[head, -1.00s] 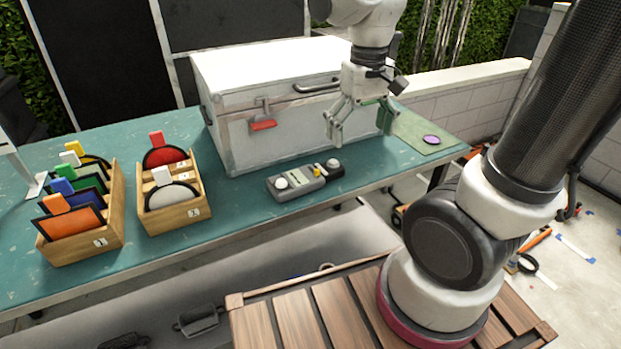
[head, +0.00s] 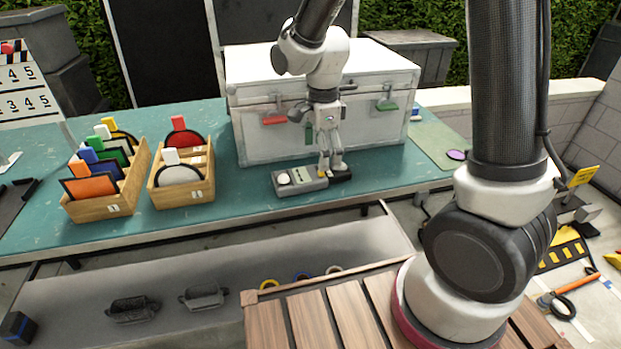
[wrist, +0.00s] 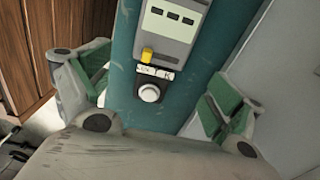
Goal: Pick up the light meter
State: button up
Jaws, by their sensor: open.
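A grey device that looks like the light meter (head: 300,181) lies on the teal table in front of the silver case. It has a white dome at its left end and a yellow knob towards its right. A small dark part with a white round knob (head: 339,173) is at its right end; I cannot tell whether the two are joined. My gripper (head: 331,170) points down just above this right end. In the wrist view my open fingers (wrist: 157,92) stand either side of the white knob (wrist: 149,92); the grey body (wrist: 167,35) extends beyond them.
The silver case (head: 330,105) stands close behind. A green mat (head: 435,140) with a purple disc (head: 456,155) lies at the right. The table front between boxes and device is clear.

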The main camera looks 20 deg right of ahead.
aim_at(313, 178)
notch_tip(313, 178, down, 6)
dwell(0.4)
jog(key=c, duration=1.3)
